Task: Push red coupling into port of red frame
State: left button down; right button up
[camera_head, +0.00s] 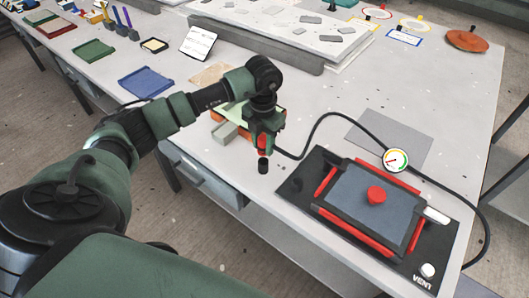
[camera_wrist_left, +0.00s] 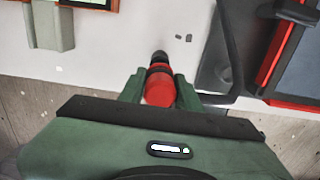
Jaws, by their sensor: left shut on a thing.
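My left gripper (camera_head: 263,143) is shut on the red coupling (camera_wrist_left: 160,86), which has a black tip. The coupling points down above the table's front part, left of the black board and apart from it. The red frame (camera_head: 357,234) lies on that board around a grey-blue panel with a red knob (camera_head: 376,194). Part of the frame shows at the upper right of the left wrist view (camera_wrist_left: 284,45), with a dark fitting near its corner. I cannot make out the port clearly. My right gripper is not in view.
A black hose (camera_head: 340,114) arches from near my left gripper over the table. A round gauge (camera_head: 396,160) stands behind the frame. The black board (camera_head: 296,187) carries a white "VENT" knob (camera_head: 428,270). A grey block (camera_head: 225,132) and orange-edged tray sit behind my gripper.

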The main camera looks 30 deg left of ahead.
pick_arm(q)
jog(key=shift+r+p, duration=0.4)
jog(key=shift+r, duration=0.4)
jog(key=d+p, duration=0.8)
jog(key=d, duration=0.4)
jog(key=shift+s+d+r+p, duration=0.25)
jog(key=shift+r+p, duration=0.05)
jog(key=shift+r, duration=0.15)
jog(key=shift+f, duration=0.2)
jog(key=shift+f+b, duration=2.1)
jog(key=shift+f, duration=0.65)
